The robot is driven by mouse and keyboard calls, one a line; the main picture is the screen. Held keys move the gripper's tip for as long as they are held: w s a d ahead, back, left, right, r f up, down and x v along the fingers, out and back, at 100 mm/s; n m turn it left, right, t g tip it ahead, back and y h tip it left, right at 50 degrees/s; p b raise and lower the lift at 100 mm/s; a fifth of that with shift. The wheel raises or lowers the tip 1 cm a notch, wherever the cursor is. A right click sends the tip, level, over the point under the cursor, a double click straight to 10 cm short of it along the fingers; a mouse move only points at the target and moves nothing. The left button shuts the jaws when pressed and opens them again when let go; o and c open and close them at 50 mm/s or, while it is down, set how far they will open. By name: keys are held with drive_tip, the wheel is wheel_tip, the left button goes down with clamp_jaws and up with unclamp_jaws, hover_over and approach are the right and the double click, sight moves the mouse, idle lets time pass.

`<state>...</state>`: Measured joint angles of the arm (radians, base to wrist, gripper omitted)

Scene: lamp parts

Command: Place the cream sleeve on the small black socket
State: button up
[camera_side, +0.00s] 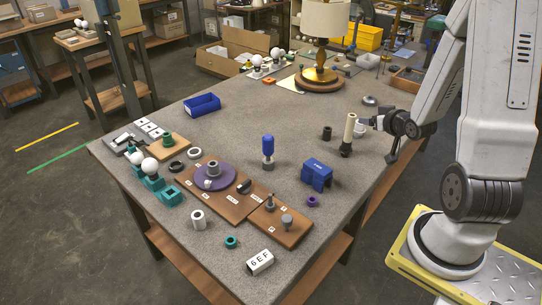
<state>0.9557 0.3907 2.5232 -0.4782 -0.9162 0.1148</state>
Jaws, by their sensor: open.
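The cream sleeve (350,127) is a tall, narrow tube standing upright. Its lower end meets the small black socket (345,150), which shows directly below it. How far the sleeve fits over the socket cannot be made out. My gripper (361,122) reaches in from the right, level with the sleeve's middle. Its jaws are open, with the tips close beside or around the sleeve; the small size hides which, and whether they touch.
A short black cylinder (327,133) stands just left of the sleeve. A blue block (317,174) is in front, and a blue-topped part (268,150) stands to the left. A lamp (322,45) stands behind. The grey tabletop between is mostly clear.

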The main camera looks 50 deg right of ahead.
drive_tip(key=shift+s+a+r, duration=0.15)
drive_tip(key=shift+s+a, duration=0.05)
drive_tip(key=shift+s, duration=0.1)
drive_tip(key=shift+w+a, duration=0.1)
idle(0.4)
drive_tip(key=w+a+f+n+g+y, duration=0.1)
drive_tip(key=w+a+n+g+y, duration=0.3)
drive_tip(key=a, duration=0.9)
drive_tip(key=s+a+n+g+y, duration=0.2)
drive_tip(key=s+a+g, duration=0.1)
drive_tip(key=a, duration=1.2)
drive_tip(key=shift+s+a+r+g+y, duration=0.2)
drive_tip(key=shift+s+g+y, duration=0.15)
drive_tip(key=shift+g, duration=0.35)
